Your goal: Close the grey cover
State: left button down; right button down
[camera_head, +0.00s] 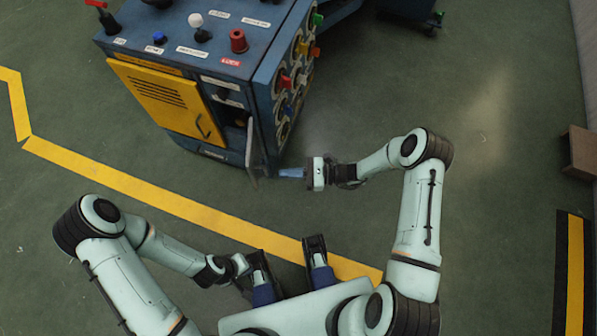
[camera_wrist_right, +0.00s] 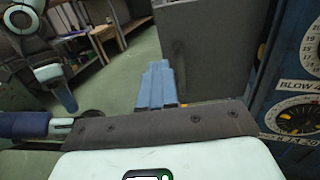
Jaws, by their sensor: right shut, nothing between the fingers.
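The grey cover (camera_head: 252,153) stands swung open at the front right corner of the blue machine, seen nearly edge-on. A dark opening (camera_head: 232,113) shows beside it. In the right wrist view the cover is a tall grey panel (camera_wrist_right: 205,48) just beyond the fingers. My right gripper (camera_head: 281,173) is shut and empty, just right of the cover's lower part, its blue fingers (camera_wrist_right: 157,85) pointing toward it. I cannot tell whether they touch. My left gripper (camera_head: 241,266) is low near my base, far from the cover; its fingers are not clear.
The blue machine (camera_head: 262,85) carries knobs and levers on top and dials on its right side. A yellow louvred door (camera_head: 160,95) is on its front. Green floor with a yellow line (camera_head: 150,195) is clear around it. A brown box (camera_head: 580,152) stands far right.

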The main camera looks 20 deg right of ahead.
aim_at(252, 174)
jog(key=x, duration=0.8)
jog(key=shift+a, duration=0.2)
